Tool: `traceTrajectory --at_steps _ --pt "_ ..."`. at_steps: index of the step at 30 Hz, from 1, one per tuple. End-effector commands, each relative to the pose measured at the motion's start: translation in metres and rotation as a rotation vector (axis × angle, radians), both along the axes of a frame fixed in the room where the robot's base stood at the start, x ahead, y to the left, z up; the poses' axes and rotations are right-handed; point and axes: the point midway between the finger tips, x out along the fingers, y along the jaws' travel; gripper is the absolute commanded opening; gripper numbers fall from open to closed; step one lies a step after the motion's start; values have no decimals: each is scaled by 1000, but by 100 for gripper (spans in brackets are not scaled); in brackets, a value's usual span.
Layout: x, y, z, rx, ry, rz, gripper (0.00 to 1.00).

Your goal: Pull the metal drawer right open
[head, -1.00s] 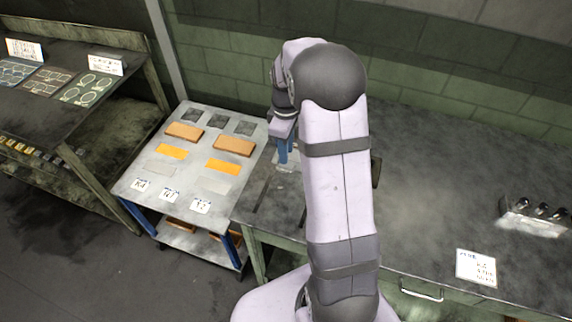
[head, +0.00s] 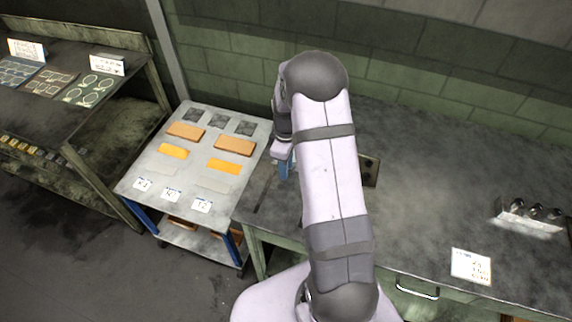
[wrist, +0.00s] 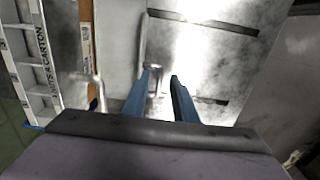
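A silver bar handle (head: 418,290) is on the green front of the workbench, right of my arm in the head view. My gripper (head: 285,168) is over the left end of the bench, well left of that handle and mostly hidden by my arm. In the wrist view its two blue fingers (wrist: 163,82) stand apart with a gap between them. A thin bent silver rod (wrist: 143,40) shows just beyond the fingertips. I cannot tell whether the fingers touch it. Another bent silver rod (wrist: 98,90) is to their left. The drawer's inside is not visible.
A trolley (head: 222,207) with orange blocks stands left of the bench. On the bench (head: 420,180) are a dark plate with holes (head: 371,170), a white card (head: 471,266) and a metal block with dark round parts (head: 530,216). The bench middle is clear. A shelf unit (head: 100,185) is far left.

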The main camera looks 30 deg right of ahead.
Motion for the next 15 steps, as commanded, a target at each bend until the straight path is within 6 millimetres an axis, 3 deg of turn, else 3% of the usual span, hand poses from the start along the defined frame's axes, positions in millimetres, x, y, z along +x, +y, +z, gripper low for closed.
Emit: traceTrajectory --at_steps 4,8,15 --pt "0 0 0 -1 -1 0 26" --pt "0 0 0 -1 -1 0 0" --pt "0 0 0 1 -1 -3 0"
